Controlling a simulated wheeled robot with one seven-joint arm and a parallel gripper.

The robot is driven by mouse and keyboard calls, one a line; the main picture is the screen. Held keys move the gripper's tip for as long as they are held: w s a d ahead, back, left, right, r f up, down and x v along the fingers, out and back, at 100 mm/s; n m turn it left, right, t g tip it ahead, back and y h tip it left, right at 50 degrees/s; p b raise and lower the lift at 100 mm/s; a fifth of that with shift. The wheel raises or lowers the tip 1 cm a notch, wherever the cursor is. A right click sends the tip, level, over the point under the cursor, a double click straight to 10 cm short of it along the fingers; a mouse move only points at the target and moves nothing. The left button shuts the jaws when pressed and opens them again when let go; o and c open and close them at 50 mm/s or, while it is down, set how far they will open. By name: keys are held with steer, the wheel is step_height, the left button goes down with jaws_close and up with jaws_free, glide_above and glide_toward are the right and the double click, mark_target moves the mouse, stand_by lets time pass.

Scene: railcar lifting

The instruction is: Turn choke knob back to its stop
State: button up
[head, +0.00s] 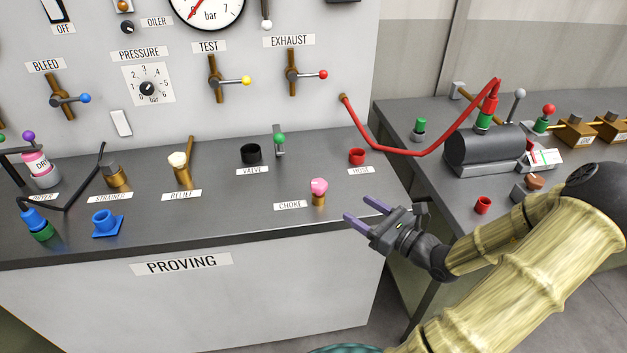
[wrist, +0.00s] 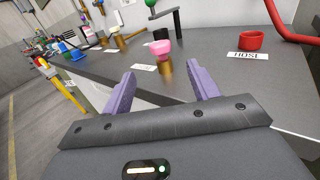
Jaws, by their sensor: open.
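The choke knob (head: 319,186) is a pink knob on a short brass stem, standing upright on the dark bench top beside the CHOKE label (head: 290,205). My gripper (head: 363,211) is open and empty, to the right of the knob and nearer the bench's front edge, its purple fingers pointing towards it. In the wrist view the pink knob (wrist: 160,50) stands ahead, between the line of the two fingers and beyond their tips. My gripper (wrist: 162,88) does not touch it. I cannot tell from the frames how far the knob is turned.
A red HOSE ring (head: 357,156) and a black VALVE cup (head: 251,153) stand behind the knob. A green-topped lever (head: 279,141) is at the panel's foot. A red hose (head: 415,152) crosses to the right-hand bench. The bench top around the knob is clear.

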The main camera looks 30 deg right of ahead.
mark_target(314, 180)
steer(key=x, duration=1.6)
steer(key=shift+w+f, duration=0.1)
steer(key=c, duration=1)
steer(key=shift+o, duration=0.2)
